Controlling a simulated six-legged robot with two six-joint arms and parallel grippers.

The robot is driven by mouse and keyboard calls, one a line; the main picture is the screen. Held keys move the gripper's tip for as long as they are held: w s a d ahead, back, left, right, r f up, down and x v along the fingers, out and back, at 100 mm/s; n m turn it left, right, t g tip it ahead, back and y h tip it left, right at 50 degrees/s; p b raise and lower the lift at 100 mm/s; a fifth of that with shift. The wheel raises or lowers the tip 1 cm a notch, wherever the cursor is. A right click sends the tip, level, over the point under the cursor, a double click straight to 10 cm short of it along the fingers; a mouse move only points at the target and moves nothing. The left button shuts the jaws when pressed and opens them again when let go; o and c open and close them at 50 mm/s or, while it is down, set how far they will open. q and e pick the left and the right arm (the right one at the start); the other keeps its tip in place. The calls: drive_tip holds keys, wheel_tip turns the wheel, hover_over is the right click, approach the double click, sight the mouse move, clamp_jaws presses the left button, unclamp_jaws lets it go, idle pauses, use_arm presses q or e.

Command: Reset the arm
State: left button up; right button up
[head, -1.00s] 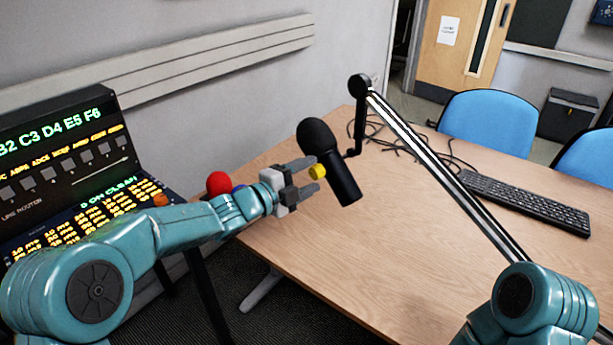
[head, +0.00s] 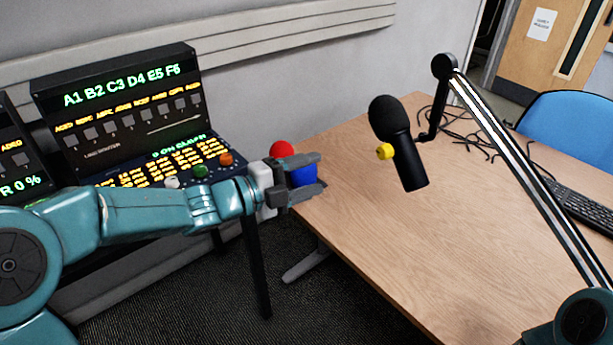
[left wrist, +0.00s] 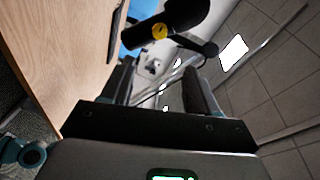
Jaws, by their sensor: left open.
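A black microphone (head: 402,150) with a yellow knob (head: 384,151) hangs tilted from a jointed boom arm (head: 520,165) over the table. The microphone also shows at the top of the left wrist view (left wrist: 180,25). My left gripper (head: 316,173) is open to the left of the microphone, apart from it. In the head view a blue ball (head: 303,175) shows between its fingers and a red ball (head: 282,150) just above them. The left wrist view shows nothing held between the fingers (left wrist: 160,85). My right gripper is out of view.
A wooden table (head: 400,250) has clear room below the microphone. Loose cables (head: 470,130) and a keyboard (head: 585,205) lie toward its back and right. A lit control console (head: 125,125) with coloured knobs stands behind my left arm. A blue chair (head: 570,135) is beyond the table.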

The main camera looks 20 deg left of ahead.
use_arm(q)
drive_tip(key=shift+s+a, duration=0.1)
idle(0.3)
drive_tip(key=s+d+f+n+g+y+p, duration=0.1)
drive_tip(key=s+f+n+y+p, duration=0.2)
drive_tip(key=f, duration=0.6)
drive_tip(key=s+d+f+n+g+p, duration=0.1)
drive_tip(key=s+f+n+g, duration=0.1)
drive_tip(key=f+n, duration=0.5)
drive_tip(key=s+d+f+n+g+y+p, duration=0.1)
drive_tip(key=s+f+n+y+p, duration=0.15)
drive_tip(key=f, duration=0.75)
drive_tip(key=s+a+f+n+g+y, duration=0.1)
drive_tip(key=s+f+n+g, duration=0.2)
drive_tip(key=s, duration=0.7)
drive_tip(key=s+f+n+g+y, duration=0.2)
drive_tip(key=s+f+n+g, duration=0.2)
drive_tip(key=s+n, duration=0.5)
wheel_tip(320, 180, down, 3)
drive_tip(key=shift+s+a+r+n+g, duration=0.15)
drive_tip(key=shift+s+a+n+g, duration=0.2)
drive_tip(key=shift+n, duration=0.8)
drive_tip(key=shift+w, duration=0.1)
